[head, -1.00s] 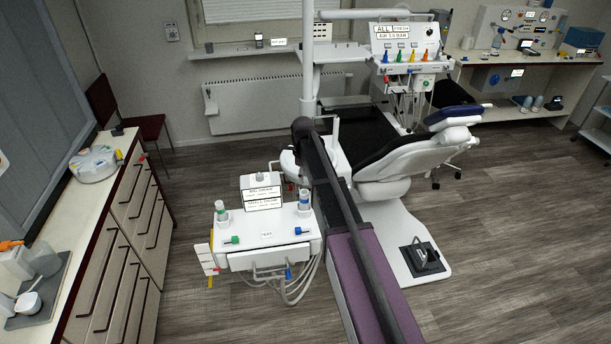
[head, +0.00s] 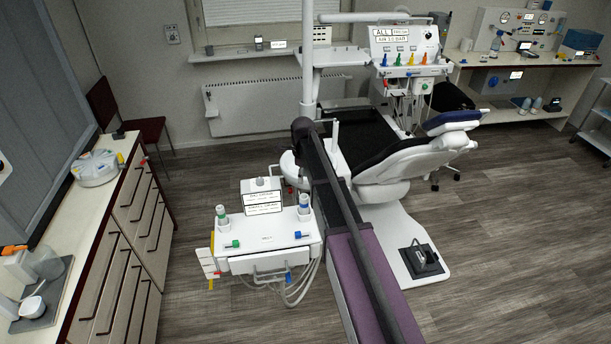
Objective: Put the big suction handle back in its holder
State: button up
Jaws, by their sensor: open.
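The white suction unit (head: 268,256) stands left of my dark arm in the head view. Pale hoses (head: 300,290) loop beneath it, and a small blue part (head: 289,276) shows at its front rail. I cannot tell which piece is the big suction handle, nor make out its holder, at this size. Two capped cylinders stand on the unit's top, one left (head: 222,216) and one right (head: 304,205). My gripper is not in view; only my arm links show, crossing the picture just right of the unit.
A white dental chair (head: 395,175) with a foot pedal (head: 419,259) on its base stands right of my arm. A drawer counter (head: 85,240) runs along the left, and a workbench (head: 535,65) stands at the back right. The floor (head: 530,260) at the right is clear.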

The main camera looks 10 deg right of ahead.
jog(key=shift+s, duration=0.1)
jog(key=s+d+n, duration=0.1)
jog(key=s+n, duration=2.3)
jog(key=s, duration=0.4)
jog(key=shift+d, duration=0.3)
jog(key=shift+f, duration=0.1)
notch_tip(320, 180, down, 13)
jog(key=b, duration=1.3)
